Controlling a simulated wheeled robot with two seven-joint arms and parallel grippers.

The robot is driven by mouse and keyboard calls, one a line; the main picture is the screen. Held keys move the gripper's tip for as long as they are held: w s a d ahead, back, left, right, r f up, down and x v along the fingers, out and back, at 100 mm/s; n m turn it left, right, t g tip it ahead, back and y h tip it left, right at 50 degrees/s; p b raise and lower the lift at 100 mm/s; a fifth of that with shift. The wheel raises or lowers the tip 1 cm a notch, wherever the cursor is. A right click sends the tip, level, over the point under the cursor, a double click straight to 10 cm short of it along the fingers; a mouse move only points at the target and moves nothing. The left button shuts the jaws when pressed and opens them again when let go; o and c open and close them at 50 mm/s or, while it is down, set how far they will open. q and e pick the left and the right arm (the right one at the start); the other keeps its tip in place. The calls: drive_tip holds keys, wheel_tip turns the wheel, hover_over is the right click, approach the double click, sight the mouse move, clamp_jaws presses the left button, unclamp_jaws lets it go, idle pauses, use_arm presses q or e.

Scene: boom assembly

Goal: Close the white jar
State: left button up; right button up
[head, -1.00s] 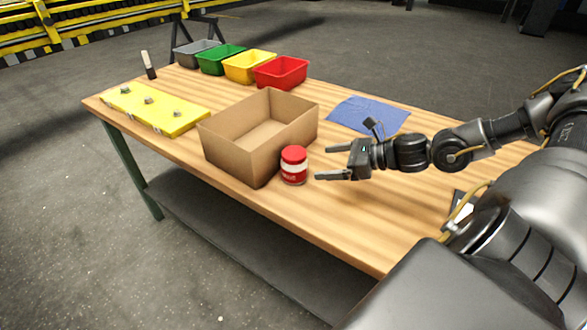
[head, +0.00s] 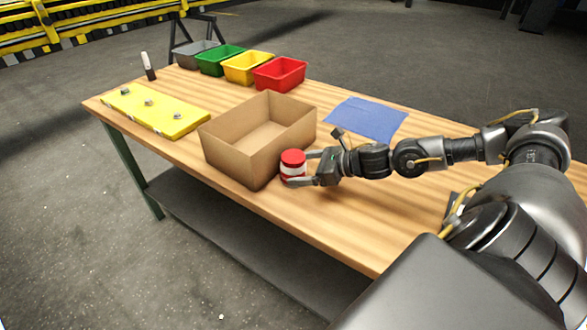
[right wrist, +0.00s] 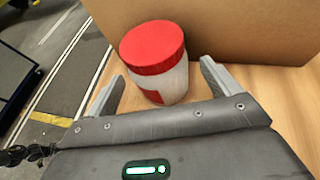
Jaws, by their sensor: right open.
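The white jar (head: 292,172) with a red lid (head: 293,157) and a red label stands upright on the table, close to the front right side of the cardboard box. In the right wrist view the jar (right wrist: 172,85) has its red lid (right wrist: 152,46) on top; I cannot tell how tightly it sits. My right gripper (head: 300,168) is open, with one finger on either side of the jar. In the right wrist view its fingers (right wrist: 160,92) flank the jar's body below the lid, with gaps visible. My left gripper is not in view.
The open cardboard box (head: 235,157) stands right behind the jar. A blue cloth (head: 367,117) lies to the right. Red (head: 279,74), yellow (head: 249,67), green (head: 220,60) and grey bins line the back. A yellow board (head: 155,112) lies at left. The table's front right is clear.

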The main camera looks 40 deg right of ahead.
sight(293, 169)
drive_tip(key=p+x, duration=0.1)
drive_tip(key=x, duration=0.2)
drive_tip(key=shift+w+a+f, duration=0.1)
drive_tip(key=shift+w, duration=0.05)
drive_tip(key=c, duration=1.5)
